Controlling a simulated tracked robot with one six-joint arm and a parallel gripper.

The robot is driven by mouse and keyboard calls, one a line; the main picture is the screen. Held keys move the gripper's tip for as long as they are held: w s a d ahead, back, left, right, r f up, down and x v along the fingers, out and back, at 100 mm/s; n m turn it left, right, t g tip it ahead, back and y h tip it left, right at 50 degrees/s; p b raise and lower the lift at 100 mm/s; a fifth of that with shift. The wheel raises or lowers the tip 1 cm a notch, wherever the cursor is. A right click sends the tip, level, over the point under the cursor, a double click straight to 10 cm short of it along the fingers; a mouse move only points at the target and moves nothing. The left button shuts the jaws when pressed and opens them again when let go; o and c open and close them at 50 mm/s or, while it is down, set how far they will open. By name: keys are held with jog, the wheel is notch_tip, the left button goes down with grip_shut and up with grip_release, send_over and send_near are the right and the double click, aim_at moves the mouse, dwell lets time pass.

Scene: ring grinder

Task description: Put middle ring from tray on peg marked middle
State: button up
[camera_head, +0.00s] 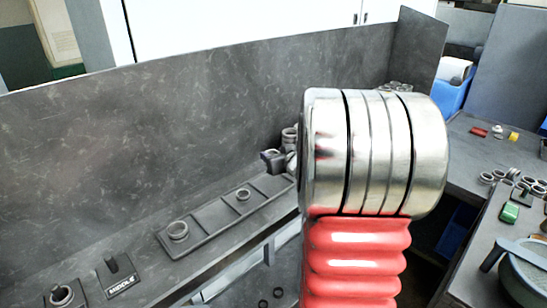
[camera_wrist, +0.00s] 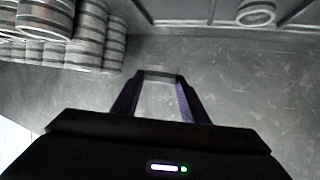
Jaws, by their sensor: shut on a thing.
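My gripper (camera_wrist: 160,78) shows in the wrist view with its two dark purple fingers shut on a grey metal piece, seen edge-on at the fingertips; it appears to be a ring, its size unclear. In the head view my gripper (camera_head: 272,158) is small, beyond the far right end of the tray, partly hidden by my arm. The peg marked MIDDLE (camera_head: 118,272) stands bare at the lower left.
Another peg with a ring on it (camera_head: 62,295) stands left of the MIDDLE peg. Stacked rings (camera_wrist: 95,35) stand at upper left in the wrist view. A grey wall panel (camera_head: 150,140) runs behind the bench. My arm hides the bench's right part.

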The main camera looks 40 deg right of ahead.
jog(key=s+a+f+n+y, duration=0.1)
jog(key=s+a+n+y, duration=0.1)
jog(key=s, duration=0.2)
jog(key=s+a+f+n+t+y, duration=0.1)
jog(key=s+a+n+y, duration=0.1)
jog(key=s, duration=0.3)
jog(key=shift+s+a+f+y, duration=0.2)
jog(key=shift+a+f+y, duration=0.15)
jog(key=shift+a+y, duration=0.1)
jog(key=shift+s, duration=0.1)
